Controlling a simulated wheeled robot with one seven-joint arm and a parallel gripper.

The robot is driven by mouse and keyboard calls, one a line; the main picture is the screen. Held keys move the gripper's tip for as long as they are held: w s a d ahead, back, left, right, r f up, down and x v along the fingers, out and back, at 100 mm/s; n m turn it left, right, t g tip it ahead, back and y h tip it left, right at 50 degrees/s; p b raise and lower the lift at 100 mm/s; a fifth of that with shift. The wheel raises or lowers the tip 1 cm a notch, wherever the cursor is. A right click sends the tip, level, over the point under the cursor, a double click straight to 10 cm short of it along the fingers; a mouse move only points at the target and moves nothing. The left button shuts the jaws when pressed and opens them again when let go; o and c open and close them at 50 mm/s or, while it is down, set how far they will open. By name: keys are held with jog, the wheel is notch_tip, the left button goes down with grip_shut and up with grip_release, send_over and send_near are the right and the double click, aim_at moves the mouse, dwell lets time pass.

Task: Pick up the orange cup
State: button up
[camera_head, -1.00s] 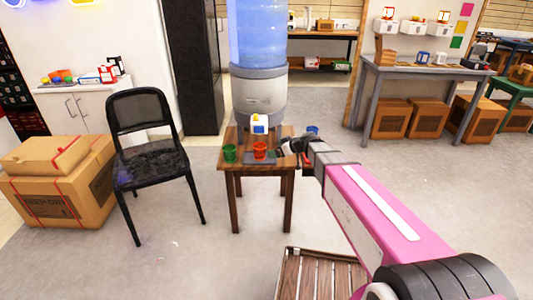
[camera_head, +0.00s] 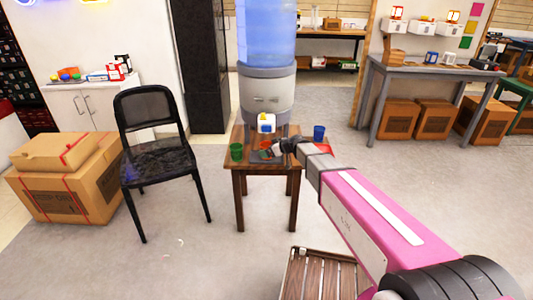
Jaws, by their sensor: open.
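The orange cup (camera_head: 265,154) stands on the small wooden table, mostly hidden behind my gripper. My gripper (camera_head: 268,151) reaches in from the right over the table and overlaps the cup in the picture. Its jaws are open. The fingers are small and dark here, so I cannot tell whether they are around the cup or only in front of it. A dark flat piece (camera_head: 258,158) lies under or beside the cup.
A white and blue item (camera_head: 266,123) sits before the water dispenser (camera_head: 266,92). A black chair (camera_head: 155,160) stands left.

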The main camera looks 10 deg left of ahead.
jog(key=shift+w+a+f, duration=0.15)
jog(key=shift+a+f, duration=0.1)
jog(key=shift+a, duration=0.15)
jog(key=c, duration=1.1)
jog(key=shift+r, duration=0.15)
jog(key=shift+c, duration=0.2)
jog(key=shift+r, duration=0.5)
jog(key=shift+d+r, duration=0.15)
jog(key=shift+d, duration=0.1)
jog(key=s+d, duration=0.3)
jog(key=d, duration=0.5)
jog(key=s+d, duration=0.3)
jog(key=d, duration=0.5)
jog(key=shift+s+d, duration=0.15)
jog(key=shift+d, duration=0.05)
